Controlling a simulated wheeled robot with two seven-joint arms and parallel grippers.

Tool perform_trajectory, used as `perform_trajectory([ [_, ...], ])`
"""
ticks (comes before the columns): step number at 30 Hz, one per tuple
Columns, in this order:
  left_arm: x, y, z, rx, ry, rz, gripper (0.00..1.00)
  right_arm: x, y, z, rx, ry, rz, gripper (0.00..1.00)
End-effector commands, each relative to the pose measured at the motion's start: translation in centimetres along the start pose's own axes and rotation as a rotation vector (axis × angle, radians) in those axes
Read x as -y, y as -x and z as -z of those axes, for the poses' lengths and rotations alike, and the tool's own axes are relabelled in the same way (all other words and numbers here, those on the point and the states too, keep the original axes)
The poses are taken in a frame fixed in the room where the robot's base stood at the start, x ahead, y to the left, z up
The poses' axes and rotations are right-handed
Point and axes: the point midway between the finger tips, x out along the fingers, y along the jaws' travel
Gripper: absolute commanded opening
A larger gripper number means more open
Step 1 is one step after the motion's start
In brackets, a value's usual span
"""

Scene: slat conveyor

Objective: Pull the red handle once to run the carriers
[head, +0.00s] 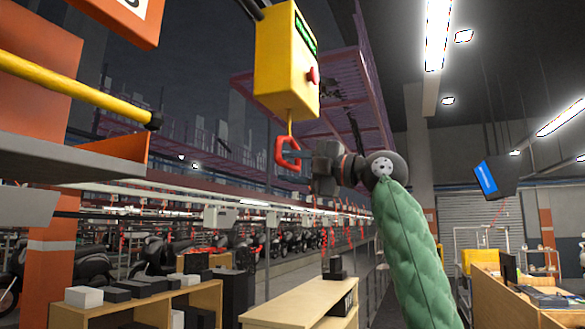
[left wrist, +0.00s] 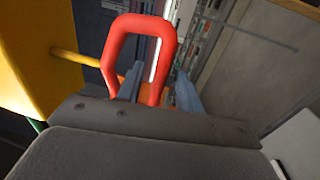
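The red handle (head: 287,152) is a loop hanging on a short yellow stem under a yellow box (head: 283,62) with a red button on its side. My left gripper (head: 308,160) is level with the handle, just to its right. In the left wrist view the handle (left wrist: 168,62) stands large in front of the gripper. My right gripper is not in view.
A yellow rail (head: 75,88) runs at the upper left beside orange posts. Low wooden cabinets (head: 295,305) with dark boxes stand below. Rows of motorcycles (head: 155,255) and a long conveyor line lie behind. A dark screen (head: 499,177) hangs at the right.

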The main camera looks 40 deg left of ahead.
Motion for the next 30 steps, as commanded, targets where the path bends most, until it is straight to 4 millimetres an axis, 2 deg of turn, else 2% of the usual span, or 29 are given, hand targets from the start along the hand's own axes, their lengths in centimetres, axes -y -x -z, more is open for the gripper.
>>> perform_trajectory([
  [7, 0.0, 0.7, 0.0, 0.002, 0.0, 0.0, 0.36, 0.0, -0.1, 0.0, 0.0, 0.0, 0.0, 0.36],
  [30, 0.0, 8.1, -0.1, 0.001, 0.0, 0.0, 0.36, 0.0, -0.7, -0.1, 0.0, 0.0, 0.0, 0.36],
])
